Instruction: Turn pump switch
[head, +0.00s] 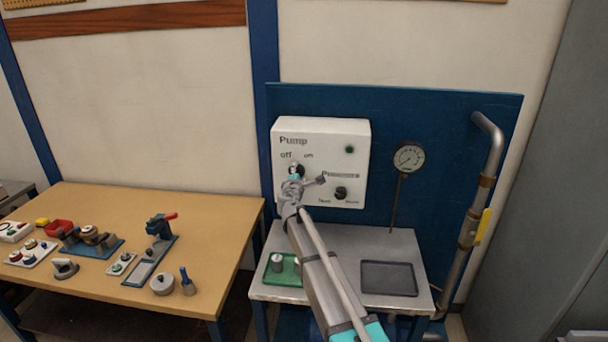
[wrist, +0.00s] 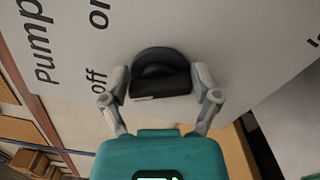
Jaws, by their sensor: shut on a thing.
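The pump switch is a black rotary knob (wrist: 160,62) on the white control box (head: 340,150), below the printed words "Pump", "off" and "on". In the wrist view my gripper (wrist: 160,78) has one finger on each side of the knob and is shut on it. In the head view my gripper (head: 294,176) is at the knob and hides most of it, with only a dark upper part (head: 299,167) showing. The "off" label is close to the knob in the wrist view. I cannot tell exactly which label the knob points to.
A pressure gauge (head: 409,157) and a pipe with a yellow handle (head: 483,228) stand to the right. A green tray (head: 270,277) and a dark tray (head: 389,278) lie below.

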